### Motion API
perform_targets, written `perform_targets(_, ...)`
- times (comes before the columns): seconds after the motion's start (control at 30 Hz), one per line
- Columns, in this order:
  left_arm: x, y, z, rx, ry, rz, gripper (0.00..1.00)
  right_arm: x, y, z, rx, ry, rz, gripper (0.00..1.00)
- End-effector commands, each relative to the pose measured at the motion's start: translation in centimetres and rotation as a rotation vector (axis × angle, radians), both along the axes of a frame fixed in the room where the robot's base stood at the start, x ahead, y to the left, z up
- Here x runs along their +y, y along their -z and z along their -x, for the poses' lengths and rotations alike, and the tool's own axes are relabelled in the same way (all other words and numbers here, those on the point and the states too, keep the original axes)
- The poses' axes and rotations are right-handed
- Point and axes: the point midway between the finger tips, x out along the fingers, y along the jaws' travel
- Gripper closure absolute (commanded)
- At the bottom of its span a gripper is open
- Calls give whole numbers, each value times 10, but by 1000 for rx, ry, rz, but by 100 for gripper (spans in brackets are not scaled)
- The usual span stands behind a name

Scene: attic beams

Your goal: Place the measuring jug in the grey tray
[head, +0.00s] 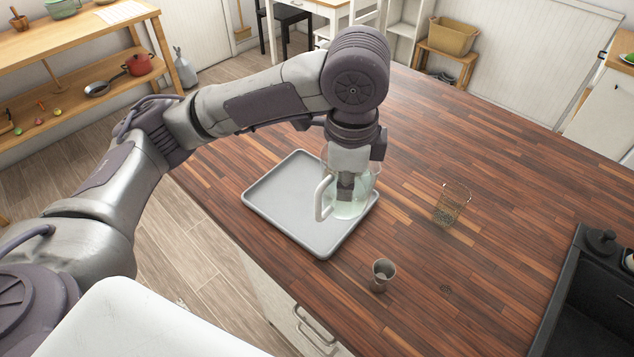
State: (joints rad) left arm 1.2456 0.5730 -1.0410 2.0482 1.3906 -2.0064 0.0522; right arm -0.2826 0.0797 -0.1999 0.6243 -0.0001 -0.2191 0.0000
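The measuring jug (359,206) is clear, faintly green glass with a pale handle on its left. The grey tray (283,205) is shallow and lies flat near the left edge of the wooden counter. My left gripper (346,188) reaches straight down at the jug and is shut on it, its dark fingers showing through the glass. The jug looks upright and overlaps the tray's right part and right rim in the head view. How far its base is above the tray is hard to tell. My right gripper is out of view.
A small grey metal cup (383,275) stands in front of the tray. A clear patterned glass (452,205) stands to the right. A black sink or basin (590,300) is at the right edge. The far part of the counter (470,130) is clear.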

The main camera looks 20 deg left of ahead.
Motion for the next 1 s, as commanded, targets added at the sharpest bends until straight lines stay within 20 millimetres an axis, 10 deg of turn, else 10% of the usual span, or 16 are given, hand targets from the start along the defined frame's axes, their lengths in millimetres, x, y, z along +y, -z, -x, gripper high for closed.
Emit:
perform_targets(0.6,101,62,-33,-1,-7,-2,100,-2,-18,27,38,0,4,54)
perform_targets(1.0,110,97,-36,1,-2,-2,100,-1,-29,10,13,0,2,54)
